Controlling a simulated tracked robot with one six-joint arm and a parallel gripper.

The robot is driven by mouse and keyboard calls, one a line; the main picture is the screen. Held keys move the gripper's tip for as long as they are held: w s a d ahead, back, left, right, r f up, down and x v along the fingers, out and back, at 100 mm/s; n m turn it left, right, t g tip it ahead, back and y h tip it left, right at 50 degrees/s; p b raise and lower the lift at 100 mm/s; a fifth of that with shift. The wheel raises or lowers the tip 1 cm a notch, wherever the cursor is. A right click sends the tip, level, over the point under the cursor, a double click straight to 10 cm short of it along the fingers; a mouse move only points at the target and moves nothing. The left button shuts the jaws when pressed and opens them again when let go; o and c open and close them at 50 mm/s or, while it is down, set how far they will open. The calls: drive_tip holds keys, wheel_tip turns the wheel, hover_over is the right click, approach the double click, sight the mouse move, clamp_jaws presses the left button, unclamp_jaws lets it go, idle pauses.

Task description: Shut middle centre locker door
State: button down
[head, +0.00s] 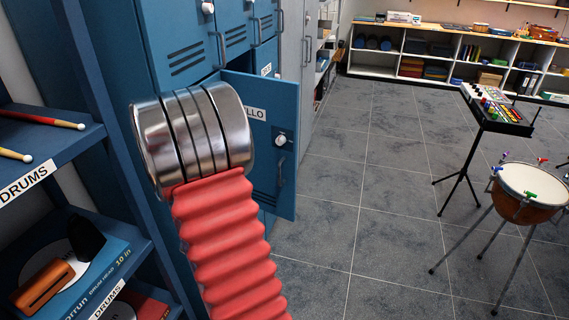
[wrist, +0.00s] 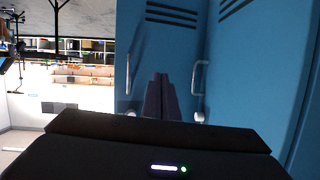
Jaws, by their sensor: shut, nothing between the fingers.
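The middle centre locker door (head: 284,180) stands open in the head view, swung out from the blue locker bank. It has a white label ending in "LLO", a round lock knob and a handle. My arm's metal-ringed part covers its left portion. In the wrist view, which looks upside down, my gripper (wrist: 160,80) is shut and empty, its dark fingers together in front of blue panels. The left panel there, which seems to be the open door (wrist: 170,40), has its free edge toward the room. I cannot tell whether the fingers touch it.
Other blue lockers (head: 185,35) surround the door. A shelf rack (head: 60,165) with drumsticks stands close at the left. Tiled floor (head: 370,190) is clear right of the door. A drum (head: 527,187) and an electronic pad on a stand (head: 497,112) are farther right.

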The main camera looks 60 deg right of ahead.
sight(291, 156)
drive_tip(key=s+d+r+m+g+h, duration=0.2)
drive_tip(key=s+r+g+h, duration=0.2)
drive_tip(key=s+r, duration=0.1)
drive_tip(key=shift+s+d+r, duration=0.2)
drive_tip(key=shift+s+r, duration=0.15)
drive_tip(key=shift+s, duration=0.3)
drive_tip(key=d, duration=1.4)
drive_tip(key=shift+s, duration=0.3)
